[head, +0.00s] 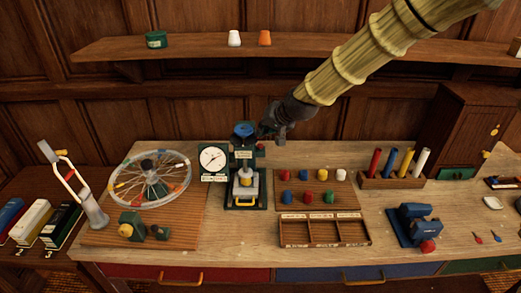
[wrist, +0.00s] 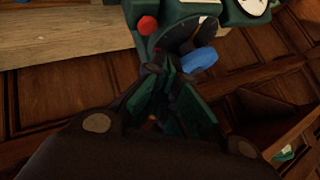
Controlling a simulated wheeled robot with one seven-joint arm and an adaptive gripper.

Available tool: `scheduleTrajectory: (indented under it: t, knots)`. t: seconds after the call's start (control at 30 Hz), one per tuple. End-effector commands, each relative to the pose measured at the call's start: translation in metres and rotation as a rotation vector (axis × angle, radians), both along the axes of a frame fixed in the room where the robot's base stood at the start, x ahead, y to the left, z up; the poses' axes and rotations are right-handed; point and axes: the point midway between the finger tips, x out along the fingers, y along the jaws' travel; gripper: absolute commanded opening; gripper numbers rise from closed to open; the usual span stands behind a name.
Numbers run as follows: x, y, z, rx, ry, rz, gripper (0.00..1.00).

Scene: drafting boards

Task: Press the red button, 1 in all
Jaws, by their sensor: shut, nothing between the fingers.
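A small red button (head: 260,147) shows at the right side of the green press-like device (head: 245,188), just below my gripper (head: 266,132). In the wrist view the red button (wrist: 147,25) sticks out from the green housing, above and left of my fingertips (wrist: 172,68). My gripper is shut and empty. Its tips are beside the device's dark round top with a blue part (wrist: 200,60); I cannot tell whether they touch it. A gap shows between the tips and the red button in the wrist view.
A white dial (head: 213,159) stands left of the device. A wheel (head: 151,180) lies further left. A board with several coloured knobs (head: 318,196) and a compartment tray (head: 325,243) are to the right. The shelf (head: 200,45) runs behind the bench.

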Motion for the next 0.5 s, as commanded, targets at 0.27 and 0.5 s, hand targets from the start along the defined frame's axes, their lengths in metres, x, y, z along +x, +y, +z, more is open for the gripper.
scheduleTrajectory:
  t: [0.27,0.5]
  knots:
    - [0.0002,-0.0001,-0.0156,0.000,-0.001,-0.001,0.00]
    - [0.0002,-0.0001,-0.0154,0.000,-0.001,-0.001,0.00]
